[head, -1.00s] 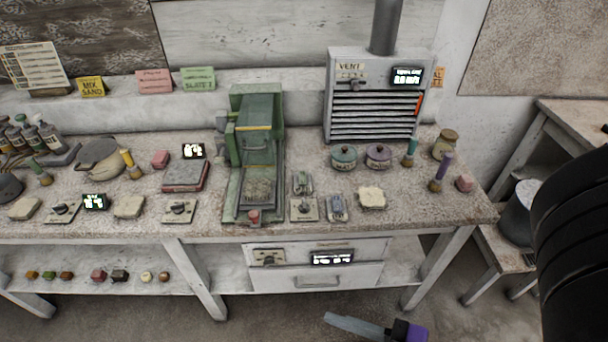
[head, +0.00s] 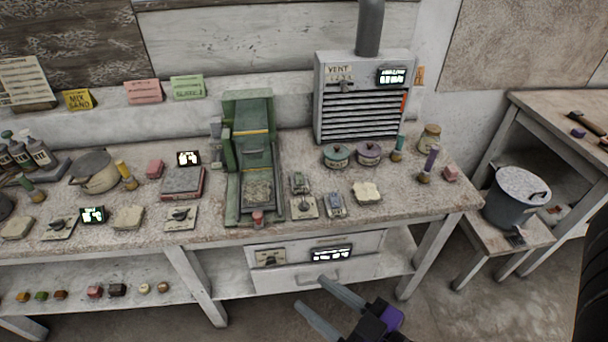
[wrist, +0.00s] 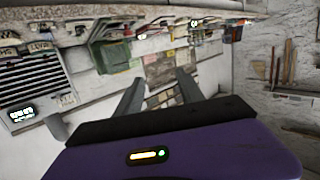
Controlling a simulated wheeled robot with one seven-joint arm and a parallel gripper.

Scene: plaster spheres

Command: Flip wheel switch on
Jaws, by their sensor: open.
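Several small switch plates lie on the workbench. One plate (head: 303,207) sits just right of the green machine (head: 247,160), another dark-knobbed plate (head: 180,217) to its left, and a third (head: 60,228) farther left. A further switch (head: 270,258) is on the drawer front under the bench. Labels are too small to read, so I cannot tell which is the wheel switch. My gripper (head: 313,293) is open and empty, in front of the drawer and below the bench top. In the wrist view its two fingers (wrist: 160,80) are apart, and the green machine (wrist: 112,52) shows beyond them.
The vent box (head: 362,105) stands at the back right, with two lidded pots (head: 352,155) before it. A bucket (head: 516,198) stands on a stool at right. Bottles, a pan (head: 95,172) and small displays crowd the left. Floor in front of the bench is free.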

